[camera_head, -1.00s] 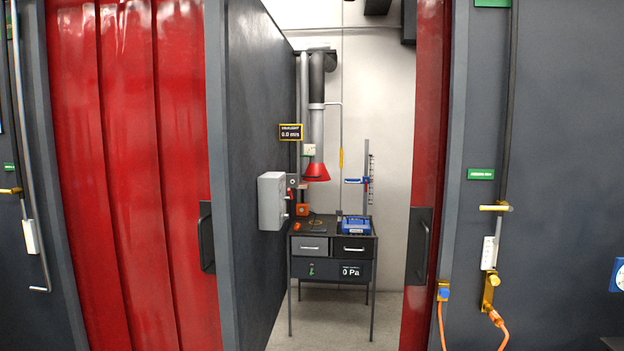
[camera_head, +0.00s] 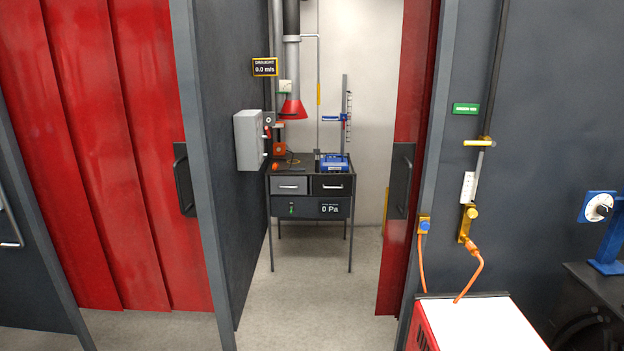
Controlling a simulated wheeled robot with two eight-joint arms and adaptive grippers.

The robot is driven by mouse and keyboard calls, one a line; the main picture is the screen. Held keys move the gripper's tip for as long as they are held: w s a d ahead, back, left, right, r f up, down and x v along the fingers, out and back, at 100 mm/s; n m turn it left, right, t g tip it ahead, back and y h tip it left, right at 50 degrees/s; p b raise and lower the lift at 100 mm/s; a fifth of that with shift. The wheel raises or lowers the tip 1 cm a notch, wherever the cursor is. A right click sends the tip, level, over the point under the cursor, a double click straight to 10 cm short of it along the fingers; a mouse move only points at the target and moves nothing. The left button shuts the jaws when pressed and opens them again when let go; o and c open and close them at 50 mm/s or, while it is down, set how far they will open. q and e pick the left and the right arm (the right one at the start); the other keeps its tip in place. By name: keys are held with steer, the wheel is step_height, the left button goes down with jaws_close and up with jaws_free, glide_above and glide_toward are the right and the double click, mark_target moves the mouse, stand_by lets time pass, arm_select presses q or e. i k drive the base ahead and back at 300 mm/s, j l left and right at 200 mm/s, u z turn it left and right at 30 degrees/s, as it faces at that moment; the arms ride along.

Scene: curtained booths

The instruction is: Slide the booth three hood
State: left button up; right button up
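A red cone-shaped hood (camera_head: 292,110) hangs at the lower end of a grey vertical duct (camera_head: 292,70) inside the booth ahead. It sits above the back left of a dark bench (camera_head: 310,171) with two drawers. A vertical post (camera_head: 345,100) with a blue clamp stands at the bench's right. A small display (camera_head: 265,67) reading 0.0 m/s is beside the duct. No booth number is legible to me. Neither of my grippers is in view.
A grey box (camera_head: 249,140) is on the booth's left wall. Red curtains (camera_head: 110,150) flank the opening, the right one (camera_head: 400,200) bunched aside. The floor (camera_head: 310,290) before the bench is clear. A red, white-topped unit (camera_head: 480,322) stands at lower right.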

mark_target(294, 108)
steer(key=i+j, duration=0.2)
steer(key=i, duration=0.25)
steer(key=i+j+z, duration=0.1)
steer(key=i, duration=0.35)
steer(key=i+j, duration=0.35)
steer(key=i, duration=0.15)
steer(key=i+j+z, duration=0.1)
steer(key=i+j, duration=0.15)
steer(key=i, duration=0.2)
